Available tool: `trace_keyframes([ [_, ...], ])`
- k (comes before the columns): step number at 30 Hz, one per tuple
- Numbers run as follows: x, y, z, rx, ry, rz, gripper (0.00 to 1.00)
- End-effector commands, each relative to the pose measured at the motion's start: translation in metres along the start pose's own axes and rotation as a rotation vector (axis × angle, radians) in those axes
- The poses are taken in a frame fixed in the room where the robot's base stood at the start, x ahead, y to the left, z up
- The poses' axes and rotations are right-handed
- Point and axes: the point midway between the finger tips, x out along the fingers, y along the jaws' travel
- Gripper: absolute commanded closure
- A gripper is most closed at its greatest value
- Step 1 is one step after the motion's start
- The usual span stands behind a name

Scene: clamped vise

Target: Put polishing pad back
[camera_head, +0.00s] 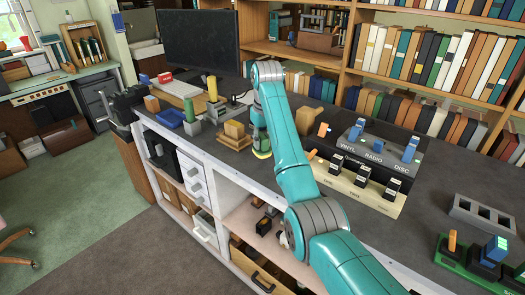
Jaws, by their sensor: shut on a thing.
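My teal arm reaches away over the dark workbench (330,205), and my gripper (260,146) points down near its front edge. The gripper is mostly hidden by my own arm. A round yellow-green thing, likely the polishing pad (262,155), shows just under the fingertips, and the gripper appears shut on it. It is right of a wooden block on a wooden base (235,134). I cannot tell whether the pad touches the bench top.
A black vise (128,102) stands at the bench's left end. A switch panel marked vinyl, radio, disc (385,150) and a grey holed block (484,215) stand right. Bare bench lies between them.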

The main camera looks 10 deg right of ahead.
Motion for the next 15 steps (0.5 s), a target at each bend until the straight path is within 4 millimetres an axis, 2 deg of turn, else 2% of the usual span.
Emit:
trace_keyframes([
  [5,0.011,0.001,0.005,0.0,0.0,0.0,1.0],
  [12,0.038,0.003,0.013,0.0,0.0,0.0,1.0],
  [15,0.041,0.003,0.013,0.0,0.002,0.0,1.0],
])
